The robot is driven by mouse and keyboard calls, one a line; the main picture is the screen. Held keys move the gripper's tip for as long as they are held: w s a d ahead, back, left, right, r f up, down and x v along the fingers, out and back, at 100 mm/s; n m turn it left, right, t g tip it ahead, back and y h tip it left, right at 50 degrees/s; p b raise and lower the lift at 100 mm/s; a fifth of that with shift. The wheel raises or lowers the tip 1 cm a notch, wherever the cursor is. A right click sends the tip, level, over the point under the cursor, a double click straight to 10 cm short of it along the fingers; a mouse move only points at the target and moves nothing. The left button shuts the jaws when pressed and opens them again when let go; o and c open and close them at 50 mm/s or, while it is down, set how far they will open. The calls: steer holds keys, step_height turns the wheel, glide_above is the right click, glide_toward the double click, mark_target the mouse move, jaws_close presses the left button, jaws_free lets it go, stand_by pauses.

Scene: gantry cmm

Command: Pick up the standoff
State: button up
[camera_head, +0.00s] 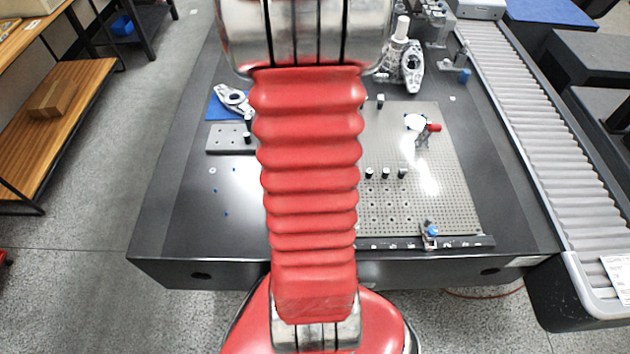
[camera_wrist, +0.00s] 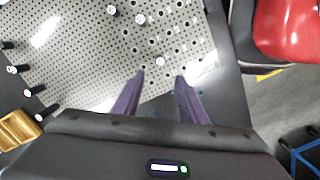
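Several small black standoffs with white tops stand upright. In the wrist view one standoff (camera_wrist: 160,62) is just beyond the gap between my fingertips, with two more, a middle one (camera_wrist: 140,18) and a far one (camera_wrist: 112,10), further up. My gripper (camera_wrist: 161,77) is open and its two purple fingers are apart with nothing between them. In the head view a row of three standoffs (camera_head: 385,173) stands on the perforated plate (camera_head: 450,180), right of my arm. My gripper is hidden there behind my red arm. I cannot tell which standoff is meant.
More standoffs (camera_wrist: 30,92) stand at the left of the wrist view, near a gold-coloured block (camera_wrist: 18,130). In the head view a white-and-red part (camera_head: 415,122) and a blue-topped clamp (camera_head: 430,232) sit on the plate. A roller conveyor (camera_head: 540,140) runs along the right.

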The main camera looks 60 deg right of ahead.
steer(key=shift+s+f, duration=0.15)
steer(key=shift+f, duration=1.25)
steer(key=shift+s+f, duration=0.15)
steer(key=shift+f, duration=1.3)
steer(key=shift+s+f, duration=0.15)
steer(key=shift+f, duration=1.25)
steer(key=shift+s+a+f, duration=0.1)
steer(key=shift+s+f, duration=0.05)
steer(key=shift+f, duration=0.7)
steer(key=shift+s+f, duration=0.2)
steer(key=shift+f, duration=0.65)
steer(key=shift+s+a+f, duration=0.1)
steer(key=shift+s+f, duration=0.05)
steer(key=shift+f, duration=0.7)
steer(key=shift+d, duration=0.1)
steer(key=shift+c, duration=0.3)
jaws_close()
